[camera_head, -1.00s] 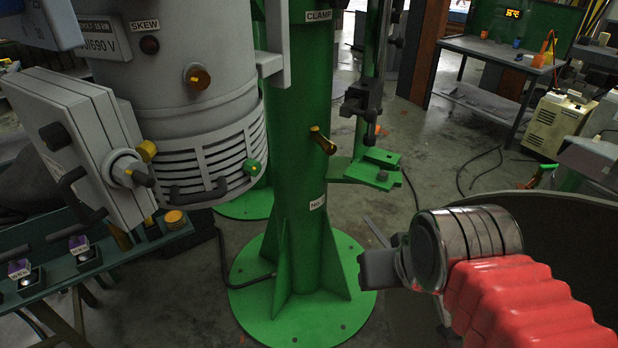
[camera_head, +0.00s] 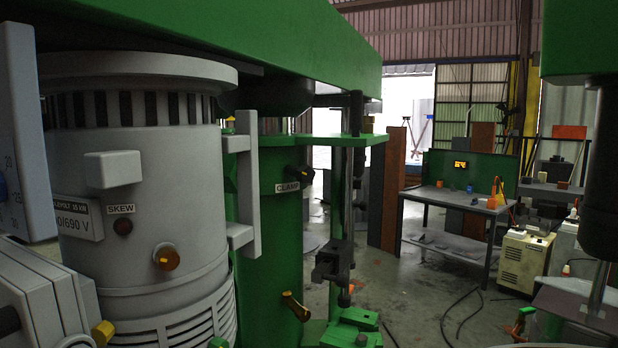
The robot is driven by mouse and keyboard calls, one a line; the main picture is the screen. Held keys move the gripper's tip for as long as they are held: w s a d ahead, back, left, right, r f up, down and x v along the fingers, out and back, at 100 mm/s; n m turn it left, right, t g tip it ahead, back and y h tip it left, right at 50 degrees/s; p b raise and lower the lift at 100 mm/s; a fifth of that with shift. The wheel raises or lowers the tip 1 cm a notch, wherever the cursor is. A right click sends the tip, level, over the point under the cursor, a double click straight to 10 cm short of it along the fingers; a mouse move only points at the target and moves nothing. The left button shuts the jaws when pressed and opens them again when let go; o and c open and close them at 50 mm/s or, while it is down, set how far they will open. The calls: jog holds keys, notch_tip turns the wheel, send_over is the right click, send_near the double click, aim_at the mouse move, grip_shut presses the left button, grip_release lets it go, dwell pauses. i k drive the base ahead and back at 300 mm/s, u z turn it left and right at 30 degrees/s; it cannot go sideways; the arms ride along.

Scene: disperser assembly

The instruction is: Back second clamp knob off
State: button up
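A green column (camera_head: 275,228) stands behind the grey motor housing (camera_head: 150,190). A label reading CLAMP (camera_head: 288,187) is on the column, with a black knob with a dull yellow end (camera_head: 300,173) just above it. Lower on the column a brass-yellow handle (camera_head: 296,306) sticks out to the right and slants down. No label shows which of these is the second clamp knob. My gripper is out of the picture, so neither its jaws nor anything in them can be seen.
A green beam (camera_head: 300,40) crosses overhead. A slide bracket (camera_head: 334,262) stands right of the column. At far right a dark vertical cylinder (camera_head: 603,170) hangs from green structure. A workbench (camera_head: 460,200) and a cream cabinet (camera_head: 526,260) stand behind, with cables on open floor between.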

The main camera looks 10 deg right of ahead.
aim_at(304, 173)
jog(key=u, duration=0.85)
jog(key=i, duration=0.65)
jog(key=u, duration=0.1)
